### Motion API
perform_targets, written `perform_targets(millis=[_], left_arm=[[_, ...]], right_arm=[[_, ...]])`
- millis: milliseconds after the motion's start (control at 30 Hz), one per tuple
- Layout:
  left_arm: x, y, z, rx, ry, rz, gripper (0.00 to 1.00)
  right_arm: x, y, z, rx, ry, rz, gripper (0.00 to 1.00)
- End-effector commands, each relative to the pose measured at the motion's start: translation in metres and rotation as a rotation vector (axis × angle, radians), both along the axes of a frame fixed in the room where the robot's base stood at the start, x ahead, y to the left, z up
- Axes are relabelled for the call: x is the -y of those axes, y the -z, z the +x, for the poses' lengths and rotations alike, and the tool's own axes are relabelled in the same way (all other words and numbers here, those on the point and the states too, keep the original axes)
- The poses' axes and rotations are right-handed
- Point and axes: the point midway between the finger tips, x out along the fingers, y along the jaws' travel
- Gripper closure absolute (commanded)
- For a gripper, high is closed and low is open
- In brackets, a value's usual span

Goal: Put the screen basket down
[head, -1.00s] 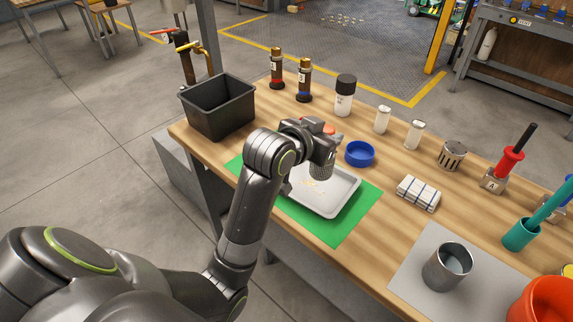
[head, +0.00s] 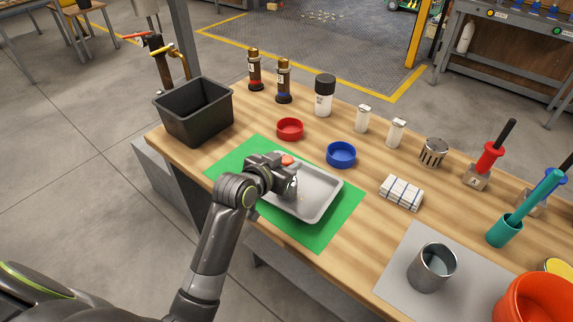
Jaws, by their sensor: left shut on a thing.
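My left gripper (head: 284,180) is low over the grey tray (head: 322,196), which lies on a green mat (head: 318,236). It is shut on the screen basket (head: 291,188), a small grey mesh cup, of which little shows behind the gripper. I cannot tell whether the basket touches the tray. A small orange-red patch shows on top of the gripper. Some pale crumbs lie in the tray. My right gripper is not in view.
A red dish (head: 290,129) and blue dish (head: 341,154) stand behind the tray. A black bin (head: 195,112) is at the left, a striped cloth (head: 401,193) at the right. A slotted metal cup (head: 433,152) and a steel beaker (head: 432,267) stand further right.

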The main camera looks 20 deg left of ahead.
Motion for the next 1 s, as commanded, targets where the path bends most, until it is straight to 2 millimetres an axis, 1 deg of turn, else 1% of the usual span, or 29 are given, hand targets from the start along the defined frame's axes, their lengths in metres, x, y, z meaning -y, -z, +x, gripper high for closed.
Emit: perform_targets(millis=[67,267,400,433,567,833,900,1000], left_arm=[[0.0001,0.0035,-0.0001,0.001,0.000,0.000,1.00],[0.0000,0.0030,0.0000,0.001,0.000,0.001,1.00],[0.0000,0.0069,-0.0001,0.001,0.000,0.001,1.00],[0.0000,0.0062,-0.0001,0.000,0.000,0.001,0.66],[0.0000,0.0060,-0.0001,0.000,0.000,0.001,0.49],[0.0000,0.0054,-0.0001,0.001,0.000,0.001,0.48],[0.0000,0.0024,0.0001,0.001,0.000,0.001,0.48],[-0.0019,0.0003,-0.0060,0.002,-0.001,0.000,0.48]], right_arm=[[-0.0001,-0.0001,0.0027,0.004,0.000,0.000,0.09],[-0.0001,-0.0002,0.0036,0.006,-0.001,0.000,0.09],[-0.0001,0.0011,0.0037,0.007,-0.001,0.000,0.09],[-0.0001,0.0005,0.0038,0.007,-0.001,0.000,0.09],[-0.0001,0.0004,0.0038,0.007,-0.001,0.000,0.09],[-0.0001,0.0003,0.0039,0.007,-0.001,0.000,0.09],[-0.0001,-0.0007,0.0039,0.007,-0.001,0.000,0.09],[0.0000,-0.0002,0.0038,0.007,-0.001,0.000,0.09]])
